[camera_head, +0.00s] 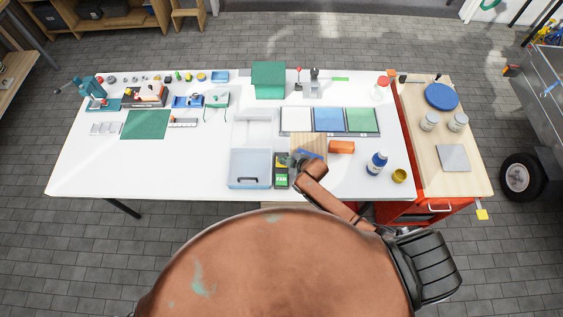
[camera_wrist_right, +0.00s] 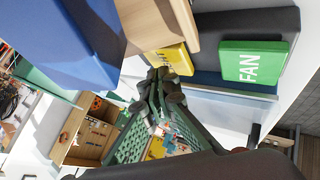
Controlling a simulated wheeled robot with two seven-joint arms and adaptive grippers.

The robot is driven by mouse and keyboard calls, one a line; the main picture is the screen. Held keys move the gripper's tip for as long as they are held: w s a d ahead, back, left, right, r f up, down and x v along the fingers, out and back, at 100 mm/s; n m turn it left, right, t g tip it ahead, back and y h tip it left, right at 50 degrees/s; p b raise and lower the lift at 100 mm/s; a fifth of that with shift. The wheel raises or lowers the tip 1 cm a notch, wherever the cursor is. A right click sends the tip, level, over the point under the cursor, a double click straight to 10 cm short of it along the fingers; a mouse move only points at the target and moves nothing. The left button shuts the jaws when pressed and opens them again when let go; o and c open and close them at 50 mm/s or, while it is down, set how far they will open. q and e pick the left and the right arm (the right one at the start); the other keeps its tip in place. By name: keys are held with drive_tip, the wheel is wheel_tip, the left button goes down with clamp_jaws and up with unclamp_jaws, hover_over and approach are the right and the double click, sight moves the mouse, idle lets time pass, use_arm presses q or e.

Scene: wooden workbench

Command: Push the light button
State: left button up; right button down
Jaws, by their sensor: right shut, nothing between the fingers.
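The switch box (camera_head: 281,171) stands near the front middle of the white bench, with a yellow button at its far end and a green button marked FAN (camera_head: 281,180) at its near end. In the right wrist view the yellow button (camera_wrist_right: 172,60) is partly covered by my dark fingers, and the green FAN button (camera_wrist_right: 253,66) is to its right. My right gripper (camera_wrist_right: 158,82) is shut and empty, its tips close to the yellow button; I cannot tell whether they touch. In the head view my right gripper (camera_head: 296,160) is just right of the box. My left gripper is out of view.
A clear blue-tinted bin (camera_head: 250,180) is left of the box. A wooden board (camera_head: 315,142) and an orange block (camera_head: 341,147) lie to the right. A blue bottle (camera_head: 376,164) and a yellow cup (camera_head: 399,176) stand farther right. The bench's front left is clear.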

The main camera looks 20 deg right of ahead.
drive_tip(key=shift+f, duration=0.35)
drive_tip(key=shift+r, duration=0.1)
idle(0.3)
drive_tip(key=shift+r+p, duration=0.9)
wheel_tip(320, 180, up, 6)
drive_tip(key=p, duration=0.6)
